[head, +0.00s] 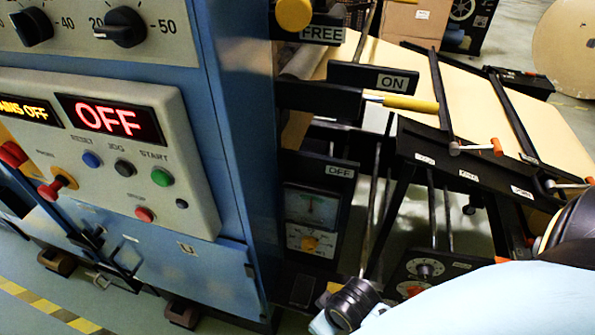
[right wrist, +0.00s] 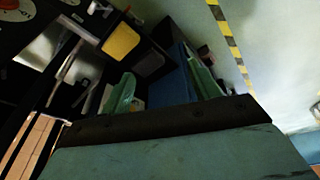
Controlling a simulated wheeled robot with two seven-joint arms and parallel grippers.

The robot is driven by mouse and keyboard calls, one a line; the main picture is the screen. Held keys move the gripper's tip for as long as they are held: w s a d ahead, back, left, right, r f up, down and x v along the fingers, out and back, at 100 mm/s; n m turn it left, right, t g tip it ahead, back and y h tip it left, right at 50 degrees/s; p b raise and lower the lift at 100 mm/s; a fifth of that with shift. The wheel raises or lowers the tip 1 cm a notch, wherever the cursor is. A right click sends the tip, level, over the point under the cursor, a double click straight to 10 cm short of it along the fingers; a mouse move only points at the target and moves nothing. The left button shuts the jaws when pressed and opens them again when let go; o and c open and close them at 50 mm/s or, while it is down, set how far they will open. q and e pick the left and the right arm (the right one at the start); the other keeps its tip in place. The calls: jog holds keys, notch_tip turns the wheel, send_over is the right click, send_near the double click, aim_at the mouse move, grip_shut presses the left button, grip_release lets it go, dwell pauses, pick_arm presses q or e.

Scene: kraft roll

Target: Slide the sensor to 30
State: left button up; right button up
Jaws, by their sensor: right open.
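I cannot pick out the sensor or a 30 mark on its scale with certainty. Dark cross rails with small white labels, one of them a sloping rail (head: 460,170), stand over the tan paper web (head: 480,100) in the head view. Two clamp levers with orange tips, one of them a near lever (head: 475,148), sit on these rails. In the right wrist view my right gripper (right wrist: 162,88) is open, its two green fingers apart, with dark machine parts and a yellow-faced block (right wrist: 121,42) beyond. My right arm fills the head view's lower right corner. My left gripper is not in view.
A blue cabinet (head: 235,150) with a control panel (head: 110,150) reading OFF stands at the left. A yellow-handled lever (head: 410,102) sticks out between ON and OFF plates. A dial box (head: 430,268) is low beside my arm. Yellow-black floor tape (right wrist: 226,35) shows in the wrist view.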

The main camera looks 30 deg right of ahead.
jog(key=w+r+n+t+h, duration=0.2)
jog(key=w+r+n+t, duration=0.15)
jog(key=r, duration=0.95)
jog(key=n+t+h, duration=0.8)
jog(key=n+h, duration=0.8)
jog(key=n, duration=0.4)
send_near(291, 17)
jog(key=shift+n+y, duration=0.25)
jog(key=shift+y, duration=0.15)
jog(key=p+x, duration=0.1)
jog(key=x, duration=0.5)
jog(key=p+x, duration=0.1)
jog(key=x, duration=0.5)
jog(key=shift+d+r+p, duration=0.3)
jog(key=shift+r+p, duration=0.1)
jog(key=shift+c, duration=0.4)
